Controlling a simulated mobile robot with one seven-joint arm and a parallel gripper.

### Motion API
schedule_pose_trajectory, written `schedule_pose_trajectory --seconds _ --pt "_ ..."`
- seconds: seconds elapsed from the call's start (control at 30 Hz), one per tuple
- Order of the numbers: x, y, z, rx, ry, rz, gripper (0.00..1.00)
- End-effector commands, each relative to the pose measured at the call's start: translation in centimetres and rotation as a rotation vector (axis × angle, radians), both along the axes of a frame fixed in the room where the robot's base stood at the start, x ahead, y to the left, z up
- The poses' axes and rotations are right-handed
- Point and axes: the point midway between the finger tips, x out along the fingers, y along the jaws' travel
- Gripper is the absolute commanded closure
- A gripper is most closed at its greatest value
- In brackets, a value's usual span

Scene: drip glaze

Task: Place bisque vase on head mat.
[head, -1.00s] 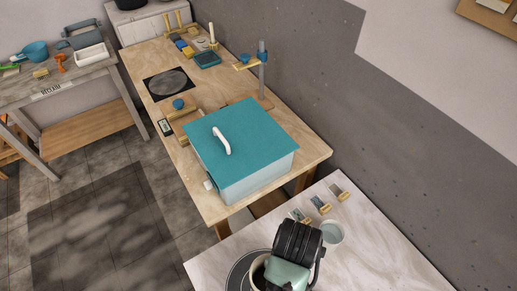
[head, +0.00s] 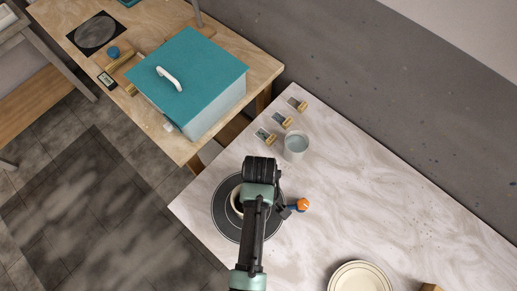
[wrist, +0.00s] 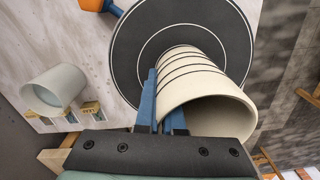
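The cream bisque vase (wrist: 188,82), with thin dark lines around it, stands over a dark round disc with pale rings (wrist: 130,55) in the wrist view. This disc shows in the head view (head: 228,222) on the marbled table, and the arm hides most of the vase there. I cannot tell whether it is the head mat. My gripper (wrist: 163,98) has its blue fingers at the left side of the vase's rim, close together. Whether they press on the wall is unclear. A black square mat with a grey circle (head: 96,33) lies on the wooden table.
A pale cup (head: 296,145) and several small labelled tiles (head: 282,120) stand behind the disc. An orange-tipped tool (head: 302,204) is right of it. A cream plate (head: 360,278) sits at the front. A teal-lidded box (head: 190,78) occupies the wooden table (head: 60,12).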

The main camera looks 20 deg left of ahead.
Motion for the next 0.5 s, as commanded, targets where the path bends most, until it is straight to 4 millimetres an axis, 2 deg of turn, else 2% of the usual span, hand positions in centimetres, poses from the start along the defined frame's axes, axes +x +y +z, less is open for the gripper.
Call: schedule_pose_trajectory --seconds 0.2,0.4,0.5 --pt "0.06 0.04 -0.26 0.001 -0.001 0.0 1.0" --pt "0.02 0.02 -0.23 0.0 0.0 0.0 0.65" --pt "0.02 0.02 -0.22 0.0 0.0 0.0 0.65"
